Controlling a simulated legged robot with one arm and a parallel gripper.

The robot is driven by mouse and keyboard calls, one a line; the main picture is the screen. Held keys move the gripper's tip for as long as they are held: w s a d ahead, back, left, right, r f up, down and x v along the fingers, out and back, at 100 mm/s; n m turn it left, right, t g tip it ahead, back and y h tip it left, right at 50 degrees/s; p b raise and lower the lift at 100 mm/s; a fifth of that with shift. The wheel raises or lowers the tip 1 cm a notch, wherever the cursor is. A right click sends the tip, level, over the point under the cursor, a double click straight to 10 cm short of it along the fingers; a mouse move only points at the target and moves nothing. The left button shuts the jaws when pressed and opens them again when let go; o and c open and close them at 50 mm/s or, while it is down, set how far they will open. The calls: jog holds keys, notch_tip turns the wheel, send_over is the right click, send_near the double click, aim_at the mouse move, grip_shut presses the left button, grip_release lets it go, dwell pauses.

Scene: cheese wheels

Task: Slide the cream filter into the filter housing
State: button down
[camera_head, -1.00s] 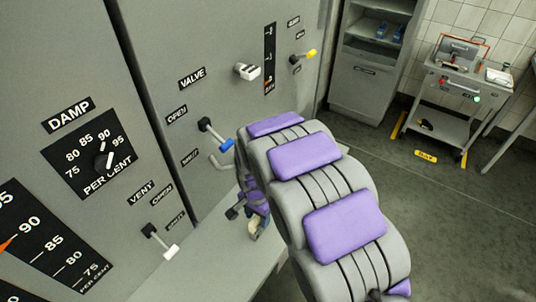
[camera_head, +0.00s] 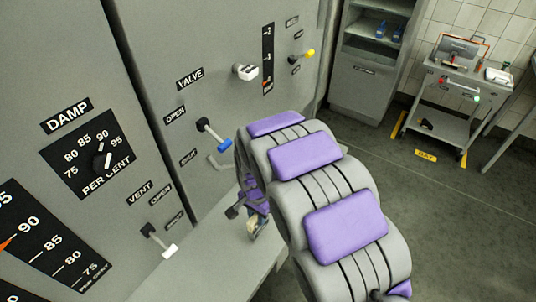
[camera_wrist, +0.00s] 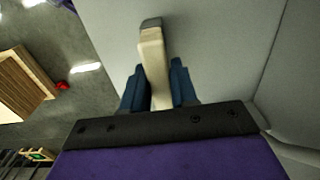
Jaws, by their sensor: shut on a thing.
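The cream filter (camera_wrist: 154,66) is a narrow cream bar with a grey end, seen in the wrist view. My gripper (camera_wrist: 154,84) is shut on it, with one blue finger on each side. The filter's far end sticks out beyond the fingertips, in front of a pale grey surface. In the head view my gripper (camera_head: 254,221) is low beside the grey cabinet, partly hidden by my arm. A small cream bit of the filter (camera_head: 251,229) shows there. I cannot make out the filter housing in either view.
The cabinet front has a valve lever with a blue end (camera_head: 214,134), a white-tipped vent lever (camera_head: 160,241) and a damp dial (camera_head: 98,158). A pale grey ledge (camera_head: 215,265) runs below. A trolley (camera_head: 448,95) stands far right, with open floor before it.

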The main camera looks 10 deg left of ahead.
jog(key=shift+r+p, duration=1.25)
jog(key=shift+r, duration=2.15)
jog(key=shift+r+p, duration=0.6)
jog(key=shift+r, duration=0.8)
